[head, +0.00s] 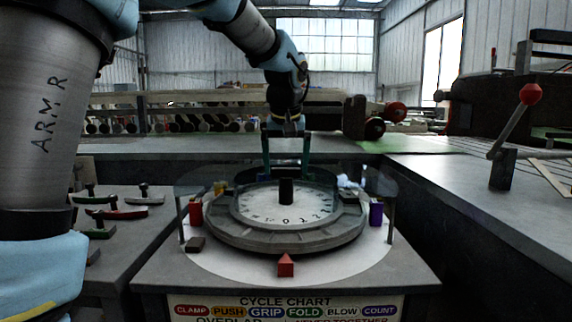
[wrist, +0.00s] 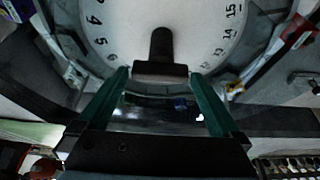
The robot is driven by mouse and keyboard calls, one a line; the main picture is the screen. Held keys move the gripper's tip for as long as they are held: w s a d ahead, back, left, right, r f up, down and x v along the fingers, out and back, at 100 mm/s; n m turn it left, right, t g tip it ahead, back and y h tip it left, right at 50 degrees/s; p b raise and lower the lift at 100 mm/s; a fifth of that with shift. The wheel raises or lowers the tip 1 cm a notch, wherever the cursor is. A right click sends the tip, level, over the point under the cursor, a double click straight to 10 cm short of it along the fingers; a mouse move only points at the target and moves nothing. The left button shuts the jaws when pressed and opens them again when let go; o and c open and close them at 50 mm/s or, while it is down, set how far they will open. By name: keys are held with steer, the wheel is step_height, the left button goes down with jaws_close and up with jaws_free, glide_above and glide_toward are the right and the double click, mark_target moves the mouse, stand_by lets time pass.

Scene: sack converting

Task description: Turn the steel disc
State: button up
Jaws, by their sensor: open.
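The steel disc (head: 230,235) lies flat on a round white plate on the bench. Its pale numbered dial (head: 262,212) has a black upright post (head: 286,191) at the middle. My gripper (head: 286,174) is open and empty, pointing down over the far side of the disc, behind the post. Its green fingers are spread wide in the wrist view (wrist: 160,76). I cannot tell whether the fingertips touch anything.
A clear curved guard (head: 381,181) stands around the disc. A red pointer (head: 286,266) sits in front, a red block (head: 196,213) at left, a purple block (head: 376,214) at right. A red-knobbed lever (head: 515,120) stands on the right bench. Several handled tools (head: 118,214) lie left.

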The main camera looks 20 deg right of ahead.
jaws_close()
stand_by(0.8)
